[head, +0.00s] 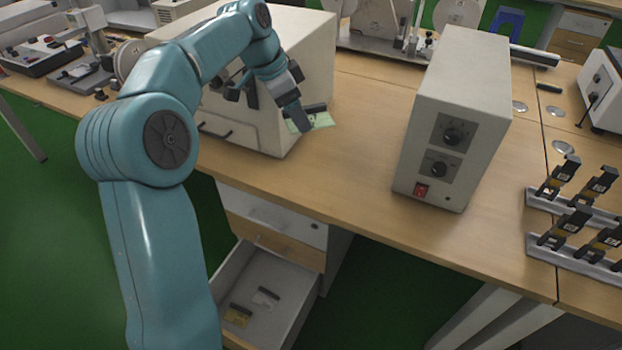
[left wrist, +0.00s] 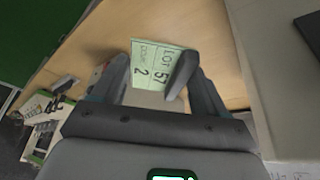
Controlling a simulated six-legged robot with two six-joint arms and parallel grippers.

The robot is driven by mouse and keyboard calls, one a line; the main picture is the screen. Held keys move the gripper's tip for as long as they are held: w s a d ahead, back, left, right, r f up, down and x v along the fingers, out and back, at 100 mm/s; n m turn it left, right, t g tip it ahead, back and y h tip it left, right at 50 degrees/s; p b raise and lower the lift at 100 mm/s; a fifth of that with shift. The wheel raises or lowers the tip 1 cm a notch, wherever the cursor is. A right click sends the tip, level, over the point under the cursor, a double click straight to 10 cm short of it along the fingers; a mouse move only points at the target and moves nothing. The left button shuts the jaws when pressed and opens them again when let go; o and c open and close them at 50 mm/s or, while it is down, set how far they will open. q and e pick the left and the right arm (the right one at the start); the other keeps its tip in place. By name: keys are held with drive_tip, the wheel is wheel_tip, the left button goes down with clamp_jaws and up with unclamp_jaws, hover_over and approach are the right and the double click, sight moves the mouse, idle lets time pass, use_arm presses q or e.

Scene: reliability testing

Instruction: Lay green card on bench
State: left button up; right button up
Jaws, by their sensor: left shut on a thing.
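My left gripper (head: 303,116) is shut on the green card (head: 321,121), at the right side of a large pale box on the bench (head: 364,135). In the left wrist view the green card (left wrist: 156,62) lies between the fingers (left wrist: 150,76), with its lettering "LOT 57" and "2" showing. The card is over the wooden bench top (left wrist: 207,30); I cannot tell whether it touches the wood. My right gripper is not in view.
The large pale box (head: 308,50) stands close beside the left gripper. A grey box with knobs and a red switch (head: 458,115) stands to the right, with clear bench between. Below, an open drawer (head: 287,318) holds small cards. Clamp racks (head: 572,262) are at far right.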

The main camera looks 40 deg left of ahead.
use_arm(q)
drive_tip(key=b, duration=0.4)
hover_over(303, 185)
drive_tip(key=s, duration=0.1)
drive_tip(key=f, duration=1.5)
drive_tip(key=shift+s+a, duration=0.2)
drive_tip(key=shift+a, duration=0.1)
wheel_tip(303, 185, down, 5)
drive_tip(key=shift+r, duration=0.1)
drive_tip(key=shift+r, duration=0.1)
drive_tip(key=shift+b, duration=0.3)
drive_tip(key=o, duration=1)
drive_tip(key=shift+o, duration=0.2)
